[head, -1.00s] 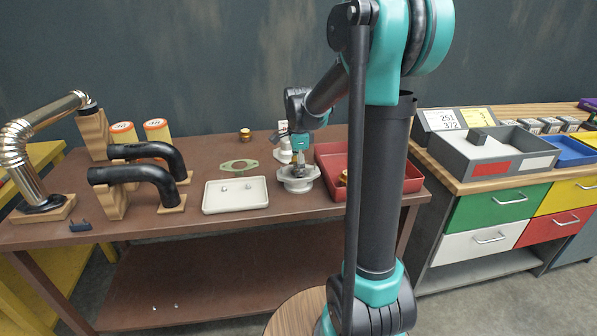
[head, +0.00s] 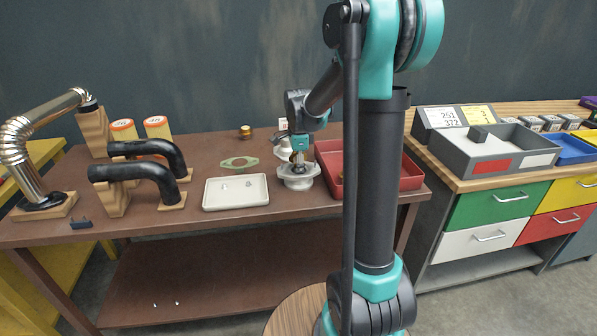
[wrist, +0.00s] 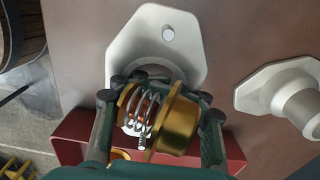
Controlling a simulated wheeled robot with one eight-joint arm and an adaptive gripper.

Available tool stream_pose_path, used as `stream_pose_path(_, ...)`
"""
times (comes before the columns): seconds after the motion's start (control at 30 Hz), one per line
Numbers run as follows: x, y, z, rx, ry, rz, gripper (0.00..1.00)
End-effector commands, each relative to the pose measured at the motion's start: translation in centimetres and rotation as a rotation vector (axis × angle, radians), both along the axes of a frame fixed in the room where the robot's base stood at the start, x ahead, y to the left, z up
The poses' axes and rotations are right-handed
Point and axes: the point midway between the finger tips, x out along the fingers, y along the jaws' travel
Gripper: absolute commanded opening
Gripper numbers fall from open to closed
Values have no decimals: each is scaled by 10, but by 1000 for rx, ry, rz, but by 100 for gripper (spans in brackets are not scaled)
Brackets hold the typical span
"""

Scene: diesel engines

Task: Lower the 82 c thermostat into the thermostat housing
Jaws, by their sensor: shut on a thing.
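The 82 c thermostat (wrist: 172,118) is a brass piece with a wide flange and a coil spring. My gripper (wrist: 160,105) is shut on it, with fingers on both sides. In the wrist view the thermostat lies with its axis across the picture, spring to the left. The thermostat housing (wrist: 190,35) is a pale grey flanged casting, partly hidden behind the thermostat. In the head view my gripper (head: 299,158) is just above the housing (head: 298,182) on the brown bench. I cannot tell whether the thermostat touches the housing.
A red tray (head: 397,182) stands close right of the housing. A white tray (head: 236,205) with small parts and a green gasket (head: 239,163) lie to the left. A second pale flanged part (wrist: 290,92) is near the housing. Black hoses (head: 150,172) stand further left.

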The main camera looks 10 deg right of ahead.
Motion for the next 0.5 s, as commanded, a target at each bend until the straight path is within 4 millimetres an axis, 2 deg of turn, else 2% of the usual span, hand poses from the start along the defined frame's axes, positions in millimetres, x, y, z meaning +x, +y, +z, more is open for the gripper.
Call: stream_pose_path(0.5, 1, 0, -11, 0, 6, 0, 0)
